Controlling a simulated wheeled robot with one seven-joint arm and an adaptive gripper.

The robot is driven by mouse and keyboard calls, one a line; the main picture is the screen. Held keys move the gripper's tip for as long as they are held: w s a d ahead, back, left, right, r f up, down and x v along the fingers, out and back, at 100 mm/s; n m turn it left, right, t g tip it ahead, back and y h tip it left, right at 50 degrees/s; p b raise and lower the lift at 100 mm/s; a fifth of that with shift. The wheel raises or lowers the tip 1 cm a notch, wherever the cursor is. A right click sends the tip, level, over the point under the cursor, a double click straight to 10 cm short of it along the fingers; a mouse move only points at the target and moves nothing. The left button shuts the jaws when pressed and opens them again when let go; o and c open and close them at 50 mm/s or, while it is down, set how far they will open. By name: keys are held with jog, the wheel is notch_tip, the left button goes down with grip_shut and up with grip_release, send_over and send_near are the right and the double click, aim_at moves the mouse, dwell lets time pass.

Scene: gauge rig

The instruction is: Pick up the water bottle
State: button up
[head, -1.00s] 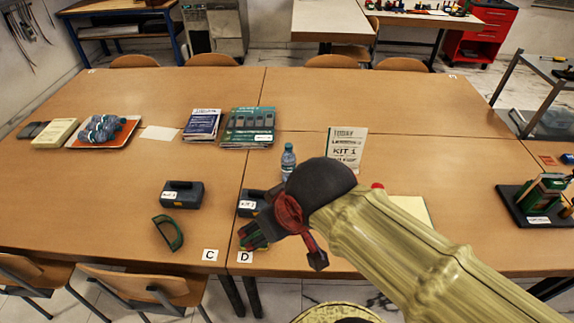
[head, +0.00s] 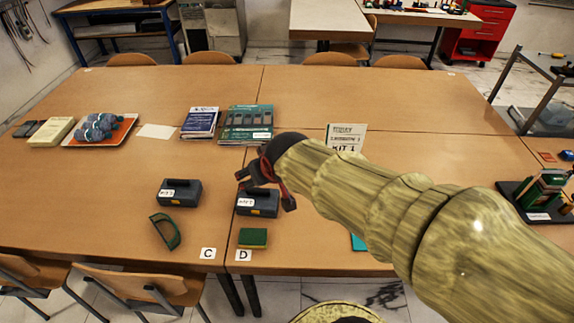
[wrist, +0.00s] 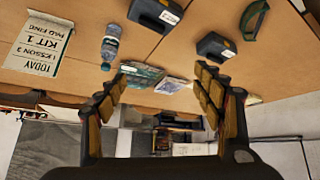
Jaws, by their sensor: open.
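The water bottle (wrist: 110,42) is clear with a blue label and cap. The bottle is not between the fingers.
Two dark labelled boxes (head: 179,192) (head: 258,202) and a green handle-shaped item (head: 165,231) lie near the front edge. A paper sign (head: 345,138) stands behind my arm. Books (head: 246,125) lie farther back.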

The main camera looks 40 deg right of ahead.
jog(key=shift+w+d+f+m+t+h+b, duration=0.45)
jog(key=shift+w+d+f+t+b, duration=0.5)
jog(key=shift+w+d+f, duration=3.2)
jog(key=shift+w+d+f+m+t+h+b, duration=0.3)
jog(key=shift+w+d+f+t+h+b, duration=0.6)
jog(key=shift+w+d+f, duration=3.25)
jog(key=shift+w+d+f+m+t+h+b, duration=0.15)
jog(key=shift+w+d+f+m+t+b, duration=0.75)
jog(key=shift+w+d+f, duration=3.25)
jog(key=shift+n+g, duration=0.25)
jog(key=shift+n, duration=0.3)
jog(key=s, duration=0.1)
jog(key=s+a+f, duration=0.1)
jog(key=s+f, duration=0.1)
jog(key=shift+s+a+f+b, duration=0.15)
jog(key=shift+s+a+b, duration=0.15)
jog(key=shift+s+b, duration=0.1)
jog(key=shift+c, duration=0.2)
jog(key=shift+c, duration=1.1)
jog(key=c, duration=1.3)
